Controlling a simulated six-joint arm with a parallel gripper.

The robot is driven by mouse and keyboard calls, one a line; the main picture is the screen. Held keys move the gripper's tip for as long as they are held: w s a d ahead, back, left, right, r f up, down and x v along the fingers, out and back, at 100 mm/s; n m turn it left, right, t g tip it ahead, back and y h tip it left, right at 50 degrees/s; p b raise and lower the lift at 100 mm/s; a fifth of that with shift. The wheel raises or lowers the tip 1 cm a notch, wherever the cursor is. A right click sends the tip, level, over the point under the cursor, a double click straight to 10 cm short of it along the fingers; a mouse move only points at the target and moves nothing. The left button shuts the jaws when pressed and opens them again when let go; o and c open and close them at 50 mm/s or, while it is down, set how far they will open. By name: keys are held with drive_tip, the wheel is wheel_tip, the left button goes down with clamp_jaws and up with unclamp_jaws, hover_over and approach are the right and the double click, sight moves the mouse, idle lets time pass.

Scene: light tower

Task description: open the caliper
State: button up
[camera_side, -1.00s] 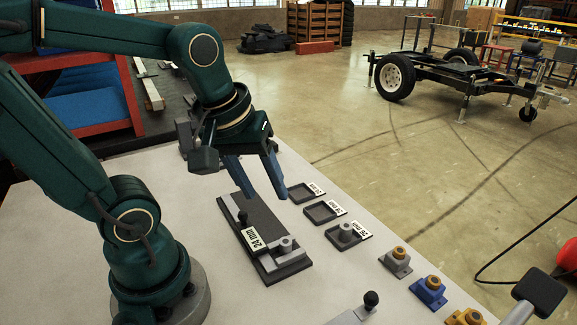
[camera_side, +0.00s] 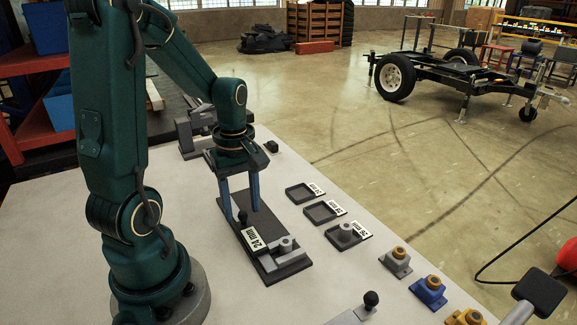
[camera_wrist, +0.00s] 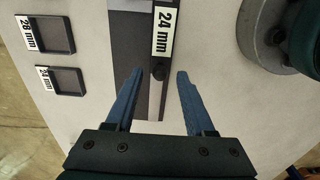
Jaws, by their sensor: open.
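The caliper is a dark plate (camera_side: 270,213) with a light sliding bar, a "24 mm" label (camera_side: 255,237) and a black round knob (camera_side: 243,217). A grey metal cylinder (camera_side: 287,244) stands at its near end, beside the light jaw blocks. My gripper (camera_side: 242,213) is open, with its blue fingers pointing straight down at the plate's far end. In the wrist view my gripper (camera_wrist: 160,72) has the knob (camera_wrist: 158,74) between its fingertips in the picture, with a gap on each side. I cannot tell the exact fingertip height. The wrist view cuts off the caliper's jaw end.
Two empty labelled trays (camera_side: 300,193) (camera_side: 320,212) and a third tray holding a cylinder (camera_side: 346,231) stand right of the caliper. Several coloured blocks with round tops (camera_side: 429,290) line the table's right edge. Another black-knobbed device (camera_side: 371,299) sits at the front.

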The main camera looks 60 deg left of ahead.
drive_tip(key=shift+f, duration=0.3)
clamp_jaws()
idle(1.3)
